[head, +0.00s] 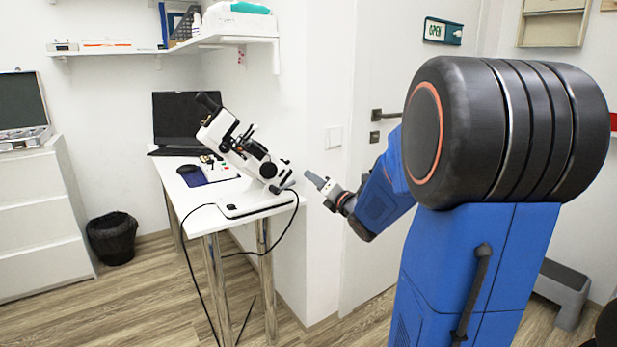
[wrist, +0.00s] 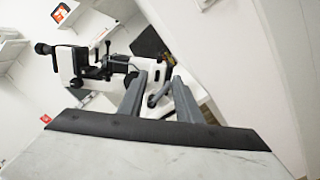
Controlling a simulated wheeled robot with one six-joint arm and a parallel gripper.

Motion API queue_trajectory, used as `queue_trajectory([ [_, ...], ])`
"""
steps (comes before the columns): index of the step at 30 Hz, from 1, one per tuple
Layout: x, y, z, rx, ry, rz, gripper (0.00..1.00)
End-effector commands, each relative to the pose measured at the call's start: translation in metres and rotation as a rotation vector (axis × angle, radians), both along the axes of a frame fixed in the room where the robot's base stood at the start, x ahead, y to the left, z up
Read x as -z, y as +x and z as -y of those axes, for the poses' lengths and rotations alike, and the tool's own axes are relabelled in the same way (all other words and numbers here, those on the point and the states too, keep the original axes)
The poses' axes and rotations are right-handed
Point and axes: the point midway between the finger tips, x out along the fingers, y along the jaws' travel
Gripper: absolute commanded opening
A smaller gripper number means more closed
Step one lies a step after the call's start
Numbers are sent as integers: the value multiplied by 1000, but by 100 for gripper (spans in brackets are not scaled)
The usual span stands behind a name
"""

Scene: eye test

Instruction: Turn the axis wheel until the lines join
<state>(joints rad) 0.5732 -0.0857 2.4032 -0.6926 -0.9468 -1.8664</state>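A white and black lens-measuring instrument (head: 222,130) stands tilted on the table, its black eyepiece (head: 207,102) at the upper left. It also shows in the wrist view (wrist: 68,62), with its eyepiece (wrist: 43,48) at the left. Several dark knobs and levers sit on its body; I cannot tell which is the axis wheel. The lines inside the eyepiece are not visible. My gripper (head: 315,181) is to the right of the instrument's lower end, apart from it. In the wrist view my gripper (wrist: 159,75) has its two grey fingers spread, with nothing held between them.
The narrow white table (head: 206,219) also bears a dark laptop (head: 178,118) and a dark blue pad (head: 191,175). A black cable (head: 187,255) hangs off its edge. A wall shelf (head: 230,40) is above. A black bin (head: 112,238) stands on the floor at left.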

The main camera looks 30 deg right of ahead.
Motion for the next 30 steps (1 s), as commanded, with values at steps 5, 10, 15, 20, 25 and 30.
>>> queue_trajectory([
  [5, 1, -13, 0, 1, 1, -1, 31],
  [10, 1, -15, -1, 1, 1, -1, 31],
  [15, 1, -15, -1, 0, 1, -1, 24],
  [20, 1, -16, -5, 17, 54, -21, 0],
  [25, 5, -27, -19, 93, 273, -99, 0],
  [30, 16, -53, -37, 215, 592, -189, 0],
])
